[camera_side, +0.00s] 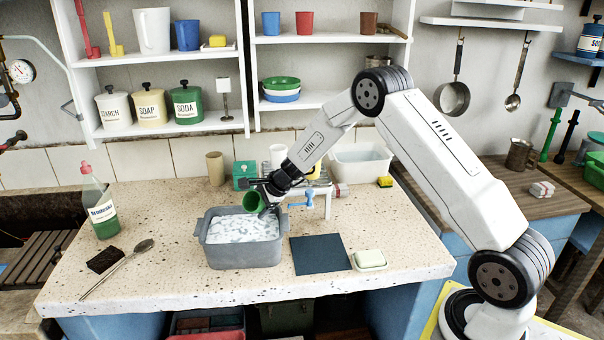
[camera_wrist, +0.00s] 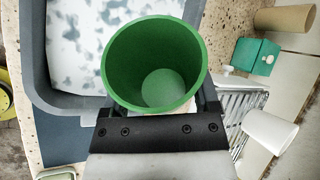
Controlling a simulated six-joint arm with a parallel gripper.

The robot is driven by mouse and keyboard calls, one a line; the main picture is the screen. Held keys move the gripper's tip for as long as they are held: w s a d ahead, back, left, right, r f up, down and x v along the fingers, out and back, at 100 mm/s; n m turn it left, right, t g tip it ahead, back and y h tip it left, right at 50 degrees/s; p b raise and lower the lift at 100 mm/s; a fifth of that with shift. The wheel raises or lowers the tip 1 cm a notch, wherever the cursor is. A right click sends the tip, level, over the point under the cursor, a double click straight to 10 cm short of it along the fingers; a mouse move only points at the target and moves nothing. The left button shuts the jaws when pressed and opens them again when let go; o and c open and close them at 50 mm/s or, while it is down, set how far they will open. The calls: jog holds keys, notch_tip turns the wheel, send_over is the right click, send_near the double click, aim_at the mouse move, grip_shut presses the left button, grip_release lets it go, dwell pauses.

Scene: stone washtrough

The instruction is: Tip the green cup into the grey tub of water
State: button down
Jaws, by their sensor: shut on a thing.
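The green cup (camera_side: 254,202) is held in my gripper (camera_side: 268,207) above the back right part of the grey tub (camera_side: 243,257). In the side view the cup is tilted, with its mouth facing toward the camera and left. In the wrist view the green cup (camera_wrist: 155,65) shows its open mouth and pale round bottom, and nothing else is seen inside. My gripper (camera_wrist: 155,110) is shut on the cup, its fingers partly hidden behind it. The grey tub (camera_wrist: 45,85) lies beyond the cup in the wrist view. White, mottled water (camera_side: 240,228) with grey patches fills the tub.
A dark blue mat (camera_side: 320,255) and a soap dish (camera_side: 369,260) lie right of the tub. A bottle (camera_side: 101,208), a dark sponge (camera_side: 106,259) and a spoon (camera_side: 118,270) are at left.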

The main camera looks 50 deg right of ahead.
jog(key=shift+y, duration=0.3)
jog(key=shift+d+m+y, duration=0.3)
jog(key=shift+m+y, duration=0.2)
jog(key=shift+y, duration=1)
jog(key=shift+m, duration=0.3)
jog(key=shift+d+m+y, duration=0.15)
jog(key=shift+m+y, duration=0.15)
jog(key=shift+y, duration=0.4)
jog(key=shift+f+m+y, duration=0.1)
jog(key=shift+m+y, duration=0.3)
jog(key=shift+y, duration=0.6)
jog(key=shift+f+m+t+y, duration=0.2)
jog(key=shift+m+t+y, duration=0.2)
jog(key=shift+y, duration=0.4)
